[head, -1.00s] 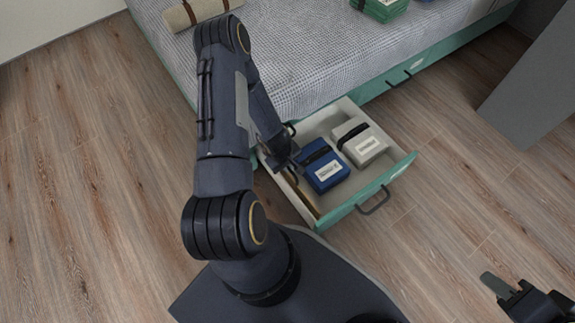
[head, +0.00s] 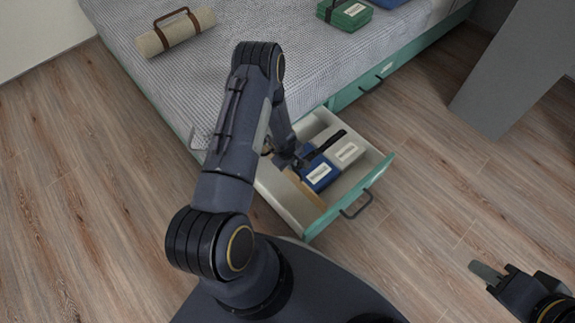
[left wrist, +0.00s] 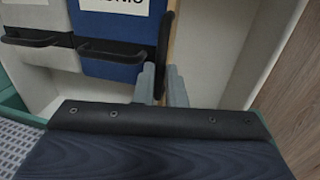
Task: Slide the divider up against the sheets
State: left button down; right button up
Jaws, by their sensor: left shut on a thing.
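The divider (head: 312,196) is a thin tan board standing in the open drawer, left of a blue pack (head: 318,174). A grey-white pack (head: 349,153) sits beside the blue one; both have white labels and black straps. In the left wrist view the divider's edge (left wrist: 173,45) stands close beside the blue pack (left wrist: 108,68); a dark strip shows between them.
The drawer (head: 376,176) has a green front with a dark handle and projects from under the bed (head: 280,60). Drawer floor is free left of the divider. On the bed lie a beige roll (head: 176,32) and a green pack (head: 344,14). A grey panel (head: 505,75) stands at right.

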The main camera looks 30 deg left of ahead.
pick_arm(q)
jog(key=c, duration=1.5)
grip_release()
notch_tip(320, 180, up, 8)
jog(key=s+p, duration=0.1)
jog(key=p, duration=0.2)
jog(key=shift+s+a+f, duration=0.2)
